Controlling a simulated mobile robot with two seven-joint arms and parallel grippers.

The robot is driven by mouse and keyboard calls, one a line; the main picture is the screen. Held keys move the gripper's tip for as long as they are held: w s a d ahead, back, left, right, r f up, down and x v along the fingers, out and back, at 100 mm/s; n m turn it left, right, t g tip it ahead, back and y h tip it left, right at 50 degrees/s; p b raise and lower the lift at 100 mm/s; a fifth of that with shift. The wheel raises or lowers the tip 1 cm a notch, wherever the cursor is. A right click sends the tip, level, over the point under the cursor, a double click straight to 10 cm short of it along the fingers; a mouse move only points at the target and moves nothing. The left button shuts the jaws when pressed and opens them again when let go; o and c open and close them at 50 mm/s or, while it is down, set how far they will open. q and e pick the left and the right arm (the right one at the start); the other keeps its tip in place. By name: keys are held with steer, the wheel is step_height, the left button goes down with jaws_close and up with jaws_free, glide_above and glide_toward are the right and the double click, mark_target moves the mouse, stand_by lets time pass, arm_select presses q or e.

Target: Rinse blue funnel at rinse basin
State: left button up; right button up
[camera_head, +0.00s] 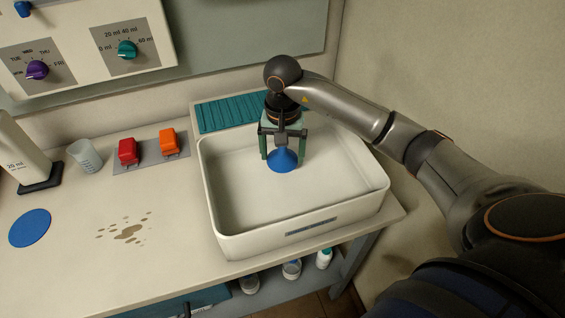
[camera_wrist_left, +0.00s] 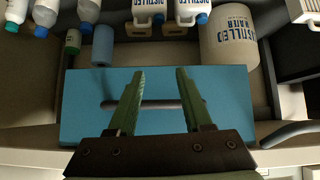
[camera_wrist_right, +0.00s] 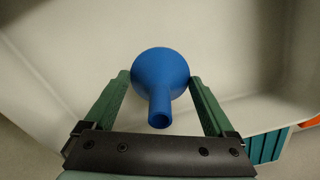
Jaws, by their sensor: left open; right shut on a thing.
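The blue funnel (camera_head: 283,160) is held by my right gripper (camera_head: 283,152) inside the outline of the white rinse basin (camera_head: 230,243). Its wide mouth faces down. In the right wrist view the funnel (camera_wrist_right: 160,68) sits between both fingers (camera_wrist_right: 159,80), with its spout towards the camera. I cannot tell whether it touches the basin floor. I see no water in the basin. My left gripper (camera_wrist_left: 160,73) shows only in the left wrist view, open and empty in front of a blue panel with a handle (camera_wrist_left: 230,105).
A teal ribbed mat (camera_head: 222,115) lies behind the basin. A red switch (camera_head: 128,151), an orange switch (camera_head: 169,140), a clear beaker (camera_head: 86,155), a blue disc (camera_head: 30,228) and a brown spill (camera_head: 129,232) are on the counter. Bottles (camera_head: 324,258) stand on the shelf below.

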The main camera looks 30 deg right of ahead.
steer(key=shift+r+p, duration=2.1)
steer(key=shift+r, duration=3.05)
steer(key=shift+r, duration=2.05)
